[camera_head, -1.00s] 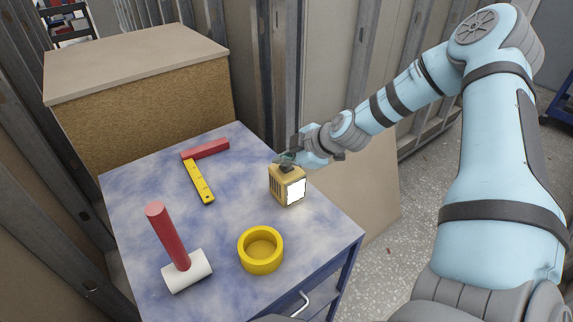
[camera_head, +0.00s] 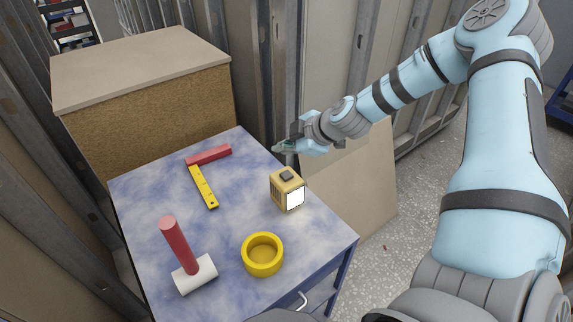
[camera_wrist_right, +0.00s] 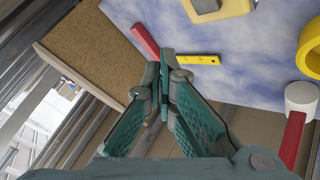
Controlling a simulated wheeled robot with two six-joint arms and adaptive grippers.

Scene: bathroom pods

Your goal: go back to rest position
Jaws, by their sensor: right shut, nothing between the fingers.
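My right gripper (camera_head: 280,148) is shut and empty. It hovers behind and above the yellow box-shaped lamp, apart from it. In the right wrist view the fingertips (camera_wrist_right: 162,65) of this gripper meet. The lamp (camera_head: 284,184), with a grey button on top and a bright white face, stands upright on the blue-topped table (camera_head: 225,235). Part of it shows at the top edge of the right wrist view (camera_wrist_right: 222,10). My left gripper is not in view.
On the table are a red-handled mallet (camera_head: 178,245), a yellow ring-shaped dish (camera_head: 262,254) and a red and yellow square (camera_head: 203,184). A brown cabinet (camera_head: 145,95) stands behind. Metal wall studs (camera_head: 285,70) rise close behind my right gripper.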

